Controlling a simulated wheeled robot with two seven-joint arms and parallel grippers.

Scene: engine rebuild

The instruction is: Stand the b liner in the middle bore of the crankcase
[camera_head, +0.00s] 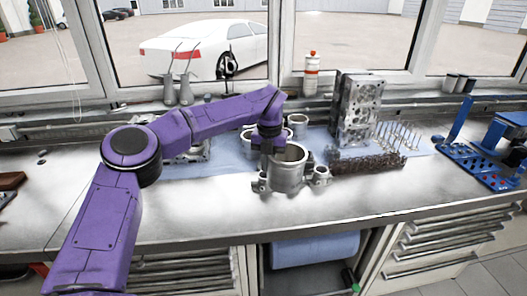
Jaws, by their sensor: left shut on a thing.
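A smaller grey ring-shaped liner (298,121) stands behind the held one. My right gripper is not in view.
Small metal parts (320,175) sit beside the held liner. A tall engine block (357,108), a dark shaft-like part (367,164) and a rack of valves (398,136) stand to the right. A blue stand (466,150) is at far right. The front bench strip is clear.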

